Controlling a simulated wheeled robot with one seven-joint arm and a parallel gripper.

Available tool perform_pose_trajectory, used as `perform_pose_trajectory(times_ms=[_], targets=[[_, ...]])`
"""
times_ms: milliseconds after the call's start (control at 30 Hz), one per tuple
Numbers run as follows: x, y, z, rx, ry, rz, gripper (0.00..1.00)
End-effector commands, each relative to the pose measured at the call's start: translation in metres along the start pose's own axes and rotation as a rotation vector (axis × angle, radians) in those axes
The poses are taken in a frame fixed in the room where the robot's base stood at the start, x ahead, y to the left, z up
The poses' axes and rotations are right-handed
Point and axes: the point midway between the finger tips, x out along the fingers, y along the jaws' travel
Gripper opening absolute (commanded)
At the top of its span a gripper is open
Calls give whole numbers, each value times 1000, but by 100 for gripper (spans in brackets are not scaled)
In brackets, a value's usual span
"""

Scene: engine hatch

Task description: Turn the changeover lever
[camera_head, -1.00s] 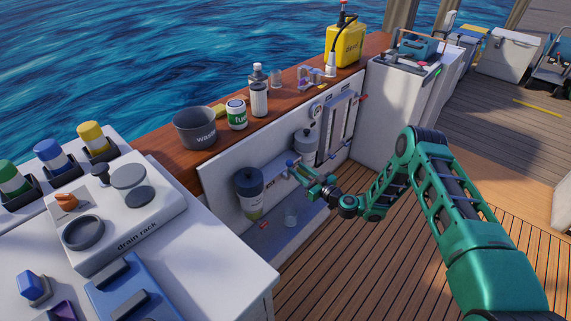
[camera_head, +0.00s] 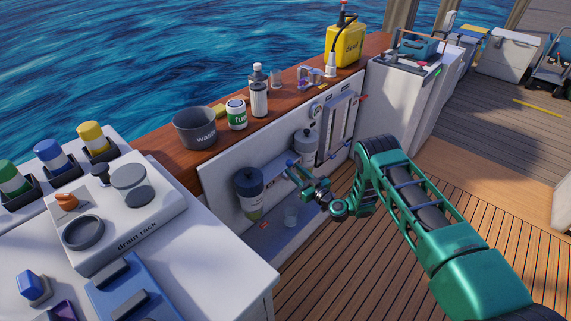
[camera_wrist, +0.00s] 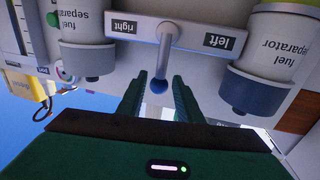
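The changeover lever (camera_wrist: 163,62) shows in the wrist view as a grey rod with a blue ball end. It pivots on a light bar between two labels, "right" (camera_wrist: 122,27) and "left" (camera_wrist: 224,41), which appear upside down. My gripper (camera_wrist: 156,84) has its two green fingers apart, one on each side of the blue ball. I cannot tell whether either finger touches it. In the head view my gripper (camera_head: 296,171) is at the panel between the two fuel separators, and it largely hides the lever.
Fuel separators flank the lever: one (camera_head: 248,190) at left, one (camera_head: 305,147) at right. A white counter with a drain rack (camera_head: 140,240) is at left. Open deck lies at right.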

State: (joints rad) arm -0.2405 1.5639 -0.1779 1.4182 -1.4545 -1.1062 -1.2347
Motion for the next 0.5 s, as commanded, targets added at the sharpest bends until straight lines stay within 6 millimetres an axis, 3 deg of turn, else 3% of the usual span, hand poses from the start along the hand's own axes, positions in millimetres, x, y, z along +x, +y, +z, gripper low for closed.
perform_pose_trajectory(times_ms=[500], targets=[[64,-1,0,0,2,-1,32]])
